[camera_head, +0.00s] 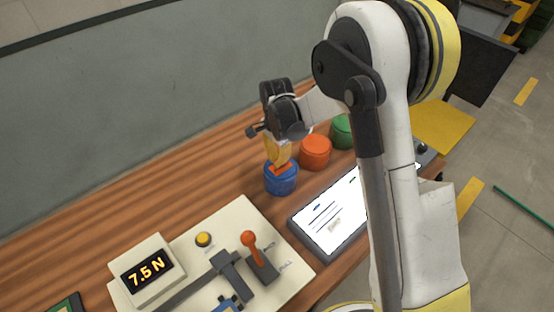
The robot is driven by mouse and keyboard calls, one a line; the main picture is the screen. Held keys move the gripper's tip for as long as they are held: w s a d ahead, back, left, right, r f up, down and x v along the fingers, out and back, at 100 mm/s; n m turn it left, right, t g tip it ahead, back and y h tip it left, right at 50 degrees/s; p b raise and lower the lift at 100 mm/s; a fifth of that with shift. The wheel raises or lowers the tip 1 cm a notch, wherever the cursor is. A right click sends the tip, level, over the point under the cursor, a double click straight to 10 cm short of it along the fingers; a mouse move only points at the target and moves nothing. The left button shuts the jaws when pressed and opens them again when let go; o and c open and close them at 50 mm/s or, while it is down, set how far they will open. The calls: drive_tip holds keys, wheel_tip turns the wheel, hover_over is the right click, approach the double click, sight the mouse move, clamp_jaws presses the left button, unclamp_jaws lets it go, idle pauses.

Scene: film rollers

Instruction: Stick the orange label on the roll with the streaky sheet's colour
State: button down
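Three rolls stand in a row on the wooden table: blue (281,182), orange (315,153) and green (342,132). My gripper (278,159) points down at the top of the blue roll, with its yellowish fingers close above it. A small orange piece, likely the orange label (281,168), shows at the fingertips, over the blue roll's top. I cannot tell whether it is held or touching the roll. A lit tablet-like panel (300,231) shows lines of text and small marks, too small to read. No streaky sheet is clearly recognisable.
A pale board (242,213) at the front holds a display reading 7.5 N (147,271), a yellow button (204,239) and an orange-knobbed lever (250,240). A grey wall (130,110) runs behind the table (150,215). My arm hides the table's right part.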

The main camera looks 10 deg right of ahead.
idle(0.3)
drive_tip(key=c, duration=0.9)
unclamp_jaws()
drive_tip(key=shift+c, duration=0.2)
drive_tip(key=shift+r+p, duration=2.05)
drive_tip(key=shift+r, duration=1.45)
